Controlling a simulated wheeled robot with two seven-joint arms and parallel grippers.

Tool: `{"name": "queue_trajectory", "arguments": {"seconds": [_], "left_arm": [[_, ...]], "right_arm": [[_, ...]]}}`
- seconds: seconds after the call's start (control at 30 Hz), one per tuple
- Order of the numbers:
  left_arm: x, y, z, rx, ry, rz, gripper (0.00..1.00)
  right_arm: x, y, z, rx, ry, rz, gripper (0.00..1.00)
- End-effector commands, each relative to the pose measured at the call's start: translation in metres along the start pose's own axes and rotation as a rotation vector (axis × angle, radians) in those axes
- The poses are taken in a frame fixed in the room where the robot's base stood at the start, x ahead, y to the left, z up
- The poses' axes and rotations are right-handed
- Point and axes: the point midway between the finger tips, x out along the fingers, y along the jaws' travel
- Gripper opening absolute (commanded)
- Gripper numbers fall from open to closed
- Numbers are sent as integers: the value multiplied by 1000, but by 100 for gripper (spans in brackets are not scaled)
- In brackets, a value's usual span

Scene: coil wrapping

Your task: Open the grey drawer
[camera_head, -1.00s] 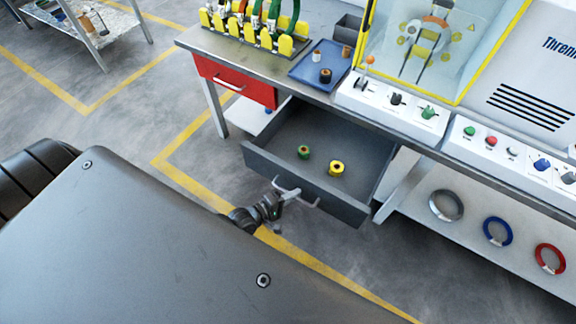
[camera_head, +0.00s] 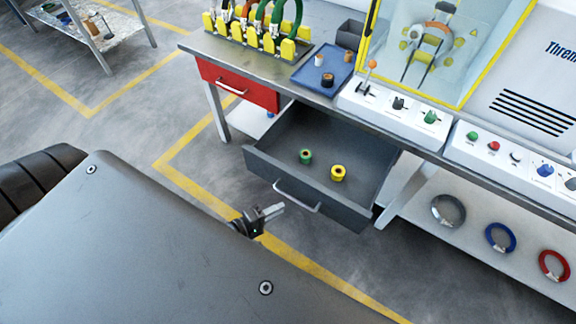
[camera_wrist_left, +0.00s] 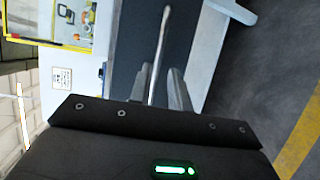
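The grey drawer (camera_head: 330,192) is pulled well out from under the workbench; its inside is visible from above. A green-ended spool (camera_head: 306,157) and a yellow spool (camera_head: 338,173) stand in it. Its pale bar handle (camera_head: 297,199) is on the front face. My left gripper (camera_head: 275,211) is just in front of the handle, appearing slightly apart from it. In the left wrist view the fingers (camera_wrist_left: 162,88) are spread, with the handle (camera_wrist_left: 160,50) seen between them, and nothing is gripped. My right gripper is not in view.
A closed red drawer (camera_head: 238,86) is left of the grey one. The workbench holds a blue tray (camera_head: 323,72) and a row of control boxes (camera_head: 398,112). Coloured rings, including a blue one (camera_head: 500,238), sit on the lower shelf. Floor in front is clear.

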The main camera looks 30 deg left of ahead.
Motion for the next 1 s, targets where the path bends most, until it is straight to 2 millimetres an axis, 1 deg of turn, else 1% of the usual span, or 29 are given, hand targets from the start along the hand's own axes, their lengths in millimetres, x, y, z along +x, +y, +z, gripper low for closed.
{"name": "queue_trajectory", "arguments": {"seconds": [0.03,0.1,0.2,0.3,0.87,0.97,1.0], "left_arm": [[-9,0,1,1,-1,-1,19],[-18,-1,1,-1,0,0,19],[-27,-1,1,-1,0,-1,19],[-31,0,1,-1,-1,0,19],[-31,0,1,3,-1,0,19],[-31,-1,1,59,-1,-5,19],[-31,-3,0,111,1,-15,19]], "right_arm": [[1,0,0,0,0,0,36],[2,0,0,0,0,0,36],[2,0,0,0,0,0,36],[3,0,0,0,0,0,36],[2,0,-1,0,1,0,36],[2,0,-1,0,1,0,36],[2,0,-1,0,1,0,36]]}}
